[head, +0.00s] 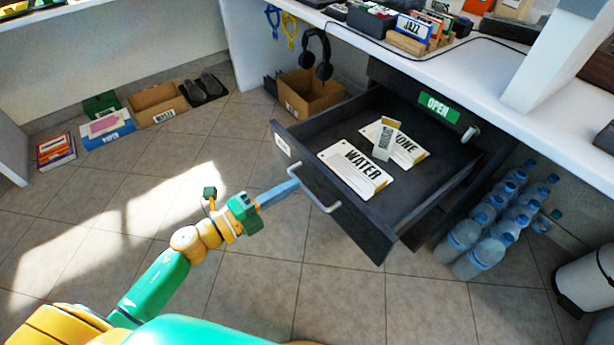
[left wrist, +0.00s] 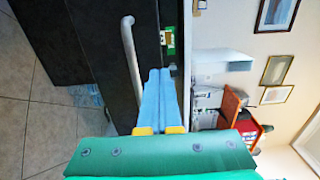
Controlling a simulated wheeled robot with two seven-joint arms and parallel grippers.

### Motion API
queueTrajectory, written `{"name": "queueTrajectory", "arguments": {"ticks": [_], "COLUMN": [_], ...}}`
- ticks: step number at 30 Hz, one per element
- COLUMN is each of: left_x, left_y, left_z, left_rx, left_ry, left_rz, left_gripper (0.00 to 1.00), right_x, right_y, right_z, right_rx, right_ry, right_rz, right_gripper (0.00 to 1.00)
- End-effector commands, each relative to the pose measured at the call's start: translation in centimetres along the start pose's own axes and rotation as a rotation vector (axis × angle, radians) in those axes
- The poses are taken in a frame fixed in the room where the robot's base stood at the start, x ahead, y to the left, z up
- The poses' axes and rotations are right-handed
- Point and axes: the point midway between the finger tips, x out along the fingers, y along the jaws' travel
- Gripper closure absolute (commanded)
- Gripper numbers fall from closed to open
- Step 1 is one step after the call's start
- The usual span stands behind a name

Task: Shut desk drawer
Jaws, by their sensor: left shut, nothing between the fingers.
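The dark desk drawer (head: 345,222) is pulled out from under the white desk (head: 415,62). Cards reading WATER (head: 356,171) and a partly covered word lie inside it, with a small box on top. Its pale bar handle (head: 318,194) is on the front; the handle also shows in the left wrist view (left wrist: 131,60). My left gripper (head: 294,186) is shut and empty, its blue fingers pointing at the drawer front by the handle's left end. In the left wrist view the fingers (left wrist: 156,74) lie just right of the handle. Whether they touch is unclear. My right gripper is not in view.
Several water bottles (head: 487,226) stand on the floor right of the drawer. A cardboard box (head: 310,97) and hanging headphones (head: 317,55) are behind it. Books and boxes line the left wall. The tiled floor before the drawer is clear.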

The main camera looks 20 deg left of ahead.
Motion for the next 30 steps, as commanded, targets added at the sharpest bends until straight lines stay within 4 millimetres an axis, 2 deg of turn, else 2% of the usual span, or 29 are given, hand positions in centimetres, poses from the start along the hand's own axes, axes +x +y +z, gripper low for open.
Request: {"name": "queueTrajectory", "arguments": {"ticks": [3, 9, 24, 30], "left_x": [2.3, 4.5, 5.0, 5.7], "left_y": [-0.1, 0.0, 0.0, 0.0], "left_z": [0.0, 0.0, 0.0, 0.0], "left_rx": [0.002, 0.0, -0.001, -0.001], "left_ry": [0.0, -0.001, -0.001, 0.0], "left_rz": [-0.003, -0.001, 0.0, -0.001], "left_gripper": [1.0, 1.0, 1.0, 1.0], "right_x": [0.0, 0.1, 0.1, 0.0], "right_y": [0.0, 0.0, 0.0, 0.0], "right_z": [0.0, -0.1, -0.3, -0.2], "right_rx": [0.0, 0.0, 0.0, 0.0], "right_ry": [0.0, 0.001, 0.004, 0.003], "right_rz": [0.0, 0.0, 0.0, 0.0], "right_gripper": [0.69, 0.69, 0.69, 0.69]}}
